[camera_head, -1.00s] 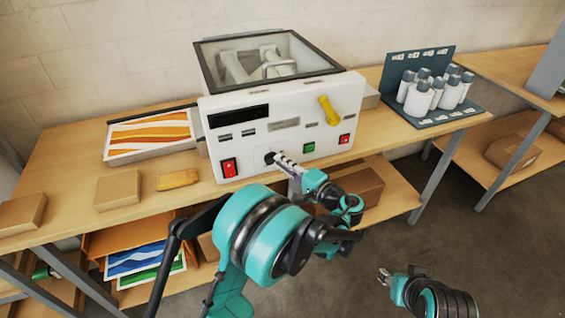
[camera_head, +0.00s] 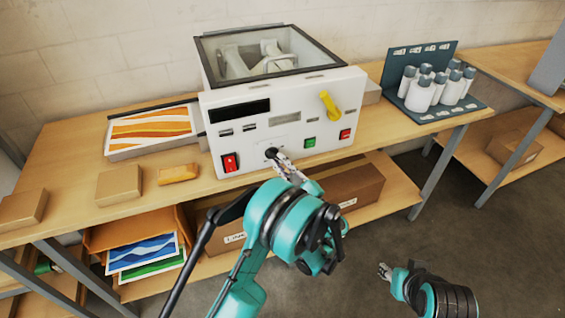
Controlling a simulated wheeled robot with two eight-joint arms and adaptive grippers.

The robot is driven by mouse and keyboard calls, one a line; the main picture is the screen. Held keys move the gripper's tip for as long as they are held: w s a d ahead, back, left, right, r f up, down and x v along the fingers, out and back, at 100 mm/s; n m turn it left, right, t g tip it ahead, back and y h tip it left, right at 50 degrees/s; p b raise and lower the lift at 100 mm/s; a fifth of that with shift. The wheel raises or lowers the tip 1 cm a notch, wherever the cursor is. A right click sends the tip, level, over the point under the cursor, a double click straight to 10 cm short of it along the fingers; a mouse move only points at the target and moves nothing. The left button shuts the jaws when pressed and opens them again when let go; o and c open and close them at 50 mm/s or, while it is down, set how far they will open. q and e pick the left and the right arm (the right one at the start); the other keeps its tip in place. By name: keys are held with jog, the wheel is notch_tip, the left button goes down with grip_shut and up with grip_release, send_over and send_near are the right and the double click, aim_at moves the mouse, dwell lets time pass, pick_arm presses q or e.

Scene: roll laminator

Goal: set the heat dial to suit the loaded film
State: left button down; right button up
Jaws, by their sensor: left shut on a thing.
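The laminator (camera_head: 235,143) is a white box with a clear lid on the wooden bench. The black heat dial (camera_head: 271,153) sits low in the middle of the front. My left gripper (camera_head: 276,158) is shut on it, and its fingers hide most of the dial and its markings. I cannot read the dial setting. My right gripper (camera_head: 384,271) hangs low at the right, away from the bench; its jaws are too small to judge.
An orange-striped print (camera_head: 150,130) lies in the tray left of the laminator. White bottles (camera_head: 420,94) stand at the right.

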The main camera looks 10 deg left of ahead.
pick_arm(q)
jog(key=shift+f+m+t, duration=0.15)
jog(key=shift+m+t, duration=0.15)
jog(key=shift+m, duration=0.5)
jog(key=shift+a, duration=0.1)
jog(key=c, duration=1.6)
grip_release()
jog(key=shift+s, duration=0.1)
jog(key=v, duration=0.7)
jog(key=shift+s+d, duration=0.15)
jog(key=shift+d, duration=0.05)
jog(key=shift+f, duration=0.1)
